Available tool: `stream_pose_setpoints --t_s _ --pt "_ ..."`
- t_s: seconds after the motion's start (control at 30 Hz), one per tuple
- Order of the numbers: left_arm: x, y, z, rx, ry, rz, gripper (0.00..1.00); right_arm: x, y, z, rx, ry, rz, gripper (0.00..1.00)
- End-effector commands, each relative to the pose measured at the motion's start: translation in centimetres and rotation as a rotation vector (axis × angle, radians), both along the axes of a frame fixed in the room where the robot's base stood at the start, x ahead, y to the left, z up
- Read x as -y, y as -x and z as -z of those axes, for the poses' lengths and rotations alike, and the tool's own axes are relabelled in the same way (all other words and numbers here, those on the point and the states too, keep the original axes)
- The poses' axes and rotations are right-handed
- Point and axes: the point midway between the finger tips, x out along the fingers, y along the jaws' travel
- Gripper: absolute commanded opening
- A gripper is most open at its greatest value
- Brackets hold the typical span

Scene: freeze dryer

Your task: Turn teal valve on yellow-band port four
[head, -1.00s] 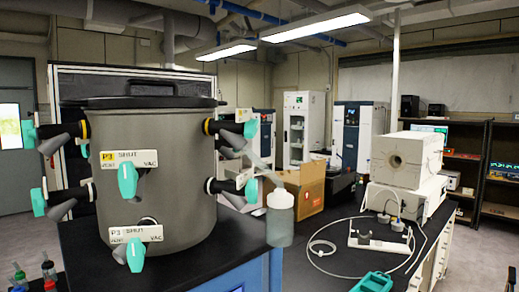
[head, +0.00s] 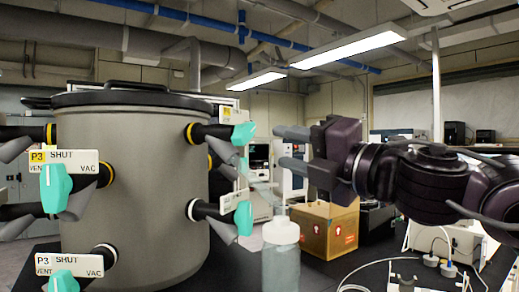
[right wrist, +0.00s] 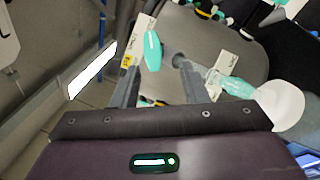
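The grey drum (head: 140,170) has side ports with teal valves. On its right side, an upper port with a yellow band (head: 190,133) carries a teal valve (head: 243,133); its label number is not readable. My right gripper (head: 278,147) is open and empty, just right of that valve and apart from it, its fingers pointing left. In the right wrist view, a teal valve (right wrist: 152,52) beside a white label with a yellow patch (right wrist: 130,61) shows between the open fingers. My left gripper is not in view.
A lower right port has a teal valve (head: 244,218). Front valves include one beside a P3 label (head: 56,188).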

Motion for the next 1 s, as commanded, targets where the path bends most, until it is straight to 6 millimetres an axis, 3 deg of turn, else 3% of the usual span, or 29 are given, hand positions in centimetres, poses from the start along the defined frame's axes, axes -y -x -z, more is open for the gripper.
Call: stream_pose_setpoints --t_s 0.07,0.17,0.6,1.0 --pt "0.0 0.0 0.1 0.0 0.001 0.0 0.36 -0.2 0.9 -0.4 0.029 0.023 0.003 0.4" --pt "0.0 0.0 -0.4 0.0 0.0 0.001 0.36 -0.7 0.8 -0.8 0.035 0.031 0.002 0.4" --pt "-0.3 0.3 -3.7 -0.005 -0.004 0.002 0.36 -4.9 -3.8 -2.1 0.032 0.027 0.003 0.4" --pt "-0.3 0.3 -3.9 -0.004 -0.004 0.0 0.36 -5.5 -4.4 -2.0 0.033 0.027 0.003 0.39"
